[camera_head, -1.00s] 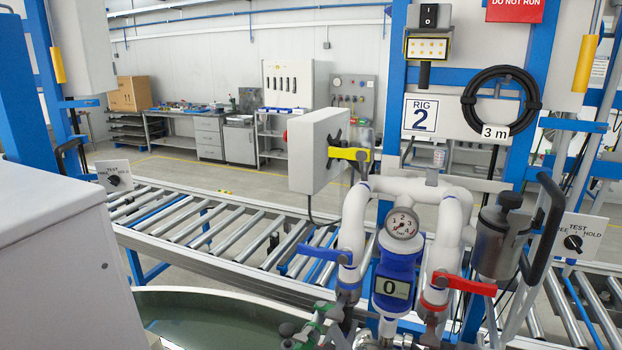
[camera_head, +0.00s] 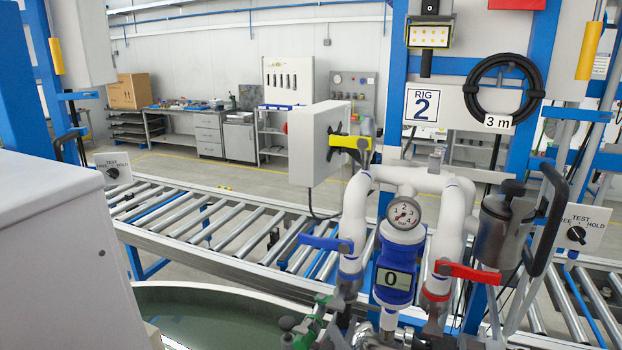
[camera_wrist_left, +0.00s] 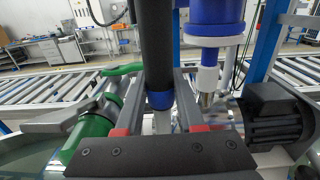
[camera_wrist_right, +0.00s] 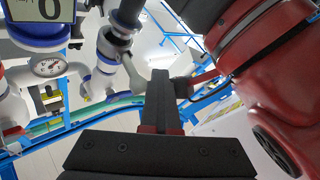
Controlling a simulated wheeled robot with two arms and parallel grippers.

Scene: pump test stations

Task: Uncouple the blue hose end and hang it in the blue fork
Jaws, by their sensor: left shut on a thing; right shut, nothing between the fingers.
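In the left wrist view, a thick black hose with a blue band, the blue hose end (camera_wrist_left: 159,100), stands upright between the fingers of my left gripper (camera_wrist_left: 160,82). The gripper is shut on it. A pale part shows below the blue band; I cannot tell whether the end is coupled. My right gripper (camera_wrist_right: 161,82) is shut and empty in the right wrist view, beside a grey lever (camera_wrist_right: 133,75) and a large red housing (camera_wrist_right: 262,75). Neither gripper shows clearly in the head view. I cannot make out the blue fork.
White pipework carries a gauge (camera_head: 403,212), a blue digital meter (camera_head: 393,278), a blue lever (camera_head: 322,242) and a red lever (camera_head: 468,271). A green valve (camera_wrist_left: 87,137) and a dark motor (camera_wrist_left: 272,115) flank my left gripper. A roller conveyor (camera_head: 205,222) runs behind.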

